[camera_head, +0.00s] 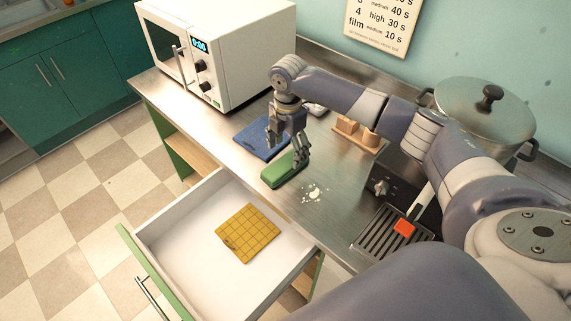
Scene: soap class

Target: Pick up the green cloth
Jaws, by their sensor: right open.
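The green cloth (282,172) looks like a thick folded block and lies on the metal counter near its front edge, behind the open drawer. My right gripper (288,150) points down over the far end of the cloth, with its fingers open and nothing between them that I can see. It hides part of the cloth's far end, and I cannot tell whether a fingertip touches it. My left gripper is not in view.
A blue cloth (262,139) lies just behind. A yellow checked cloth (247,236) lies in the open drawer (180,262). White crumbs (313,194) are to the right. A microwave (225,50), a pot (482,108), wooden shakers (360,134) and a grill tray (385,243) stand around.

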